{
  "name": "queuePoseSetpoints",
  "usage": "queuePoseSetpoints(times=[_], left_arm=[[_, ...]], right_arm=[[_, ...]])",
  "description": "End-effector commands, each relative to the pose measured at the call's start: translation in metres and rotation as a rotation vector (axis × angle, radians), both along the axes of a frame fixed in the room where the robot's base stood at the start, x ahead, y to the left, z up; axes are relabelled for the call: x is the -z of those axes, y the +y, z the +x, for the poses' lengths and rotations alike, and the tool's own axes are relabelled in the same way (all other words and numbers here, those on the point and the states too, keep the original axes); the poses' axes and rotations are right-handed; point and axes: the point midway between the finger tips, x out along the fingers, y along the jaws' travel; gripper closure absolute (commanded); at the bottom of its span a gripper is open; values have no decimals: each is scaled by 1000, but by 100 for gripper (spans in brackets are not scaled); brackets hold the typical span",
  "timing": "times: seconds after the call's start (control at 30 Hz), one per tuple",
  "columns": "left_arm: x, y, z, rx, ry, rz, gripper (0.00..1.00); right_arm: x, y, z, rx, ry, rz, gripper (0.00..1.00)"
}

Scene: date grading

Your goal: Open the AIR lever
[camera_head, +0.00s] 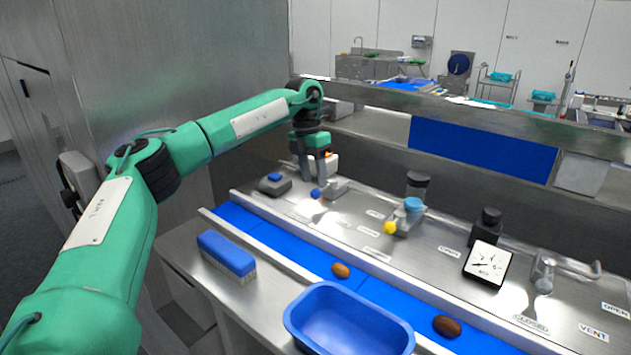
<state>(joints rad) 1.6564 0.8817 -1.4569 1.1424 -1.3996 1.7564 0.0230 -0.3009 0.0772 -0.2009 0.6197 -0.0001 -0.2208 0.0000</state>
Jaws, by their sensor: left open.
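No label reading AIR is legible, so I cannot tell for sure which lever it names. A small lever with a blue knob (316,193) lies on the steel panel at the back left. My left gripper (319,176) points down just above and behind this knob, open; whether its fingers touch the lever I cannot tell. A second lever with a yellow knob (390,228) stands further right, by a blue-capped fitting (413,204). A metal lever (544,284) is at the far right near the VENT label (593,332). My right gripper is out of view.
A white dial gauge (487,263) and a dark-capped fitting (417,184) stand on the panel. A blue belt (262,232) runs in front, carrying brown dates (447,326). A blue brush (226,252) and blue tray (348,318) are nearer. A steel shelf overhangs behind.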

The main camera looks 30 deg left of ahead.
Motion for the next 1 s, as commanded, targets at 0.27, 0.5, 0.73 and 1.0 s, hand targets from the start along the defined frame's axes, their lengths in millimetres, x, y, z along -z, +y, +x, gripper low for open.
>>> queuePoseSetpoints(times=[0.27,0.5,0.73,1.0], left_arm=[[30,-6,-2,0,1,0,54],[34,-7,-2,0,-1,0,54],[34,-6,-2,0,0,0,81],[33,-7,-2,-1,-1,0,100]], right_arm=[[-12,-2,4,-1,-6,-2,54],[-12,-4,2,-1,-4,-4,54],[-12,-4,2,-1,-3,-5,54],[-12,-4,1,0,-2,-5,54]])
